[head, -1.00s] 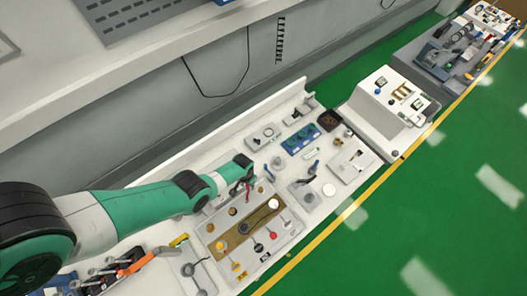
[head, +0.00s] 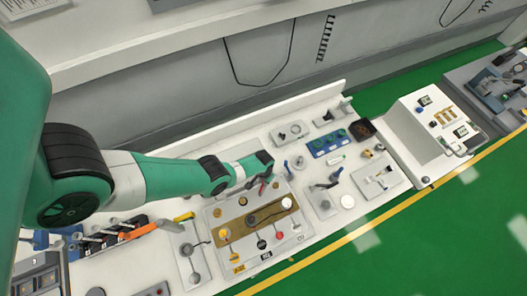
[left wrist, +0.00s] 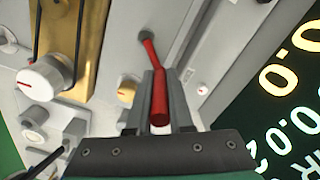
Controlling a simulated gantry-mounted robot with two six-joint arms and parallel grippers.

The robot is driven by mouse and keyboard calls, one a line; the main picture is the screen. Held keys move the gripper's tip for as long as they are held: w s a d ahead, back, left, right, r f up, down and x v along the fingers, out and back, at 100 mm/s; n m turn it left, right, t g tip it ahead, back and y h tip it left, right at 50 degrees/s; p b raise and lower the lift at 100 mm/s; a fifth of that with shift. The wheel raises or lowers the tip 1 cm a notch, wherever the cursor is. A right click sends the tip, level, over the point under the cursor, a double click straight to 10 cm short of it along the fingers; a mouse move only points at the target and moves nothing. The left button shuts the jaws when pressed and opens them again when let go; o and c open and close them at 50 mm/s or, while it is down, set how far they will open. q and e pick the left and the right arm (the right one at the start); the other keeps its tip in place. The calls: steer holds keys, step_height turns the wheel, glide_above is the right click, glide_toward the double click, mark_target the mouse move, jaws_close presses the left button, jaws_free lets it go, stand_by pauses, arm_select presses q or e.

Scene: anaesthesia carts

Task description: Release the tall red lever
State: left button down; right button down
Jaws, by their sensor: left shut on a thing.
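The tall red lever (left wrist: 150,58) rises from a dark round pivot on a pale panel in the left wrist view. My left gripper (left wrist: 160,88) is shut on it, with one grey finger on each side of the red shaft. In the head view my left gripper (head: 266,181) is at the back right part of the light grey lever panel (head: 296,239), and only a little red shows there. My right gripper is in neither view.
A white knob (left wrist: 40,80) and a smaller cream knob (left wrist: 126,92) are left of the lever in the left wrist view. Green floor (head: 400,240) lies open in front.

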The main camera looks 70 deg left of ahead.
arm_select(q)
steer(key=shift+w, duration=0.1)
stand_by(0.3)
steer(key=shift+w+d+m, duration=0.2)
steer(key=shift+d+m, duration=0.05)
steer(key=shift+m, duration=0.5)
steer(key=shift+w+d+m, duration=0.2)
steer(key=shift+m, duration=0.55)
steer(key=shift+w+d+m, duration=0.15)
steer(key=shift+d+m, duration=0.2)
steer(key=shift+m, duration=0.55)
steer(key=shift+w+d+m, duration=0.15)
steer(key=shift+d+m, duration=0.15)
steer(key=shift+m, duration=0.6)
steer(key=c, duration=0.8)
jaws_free()
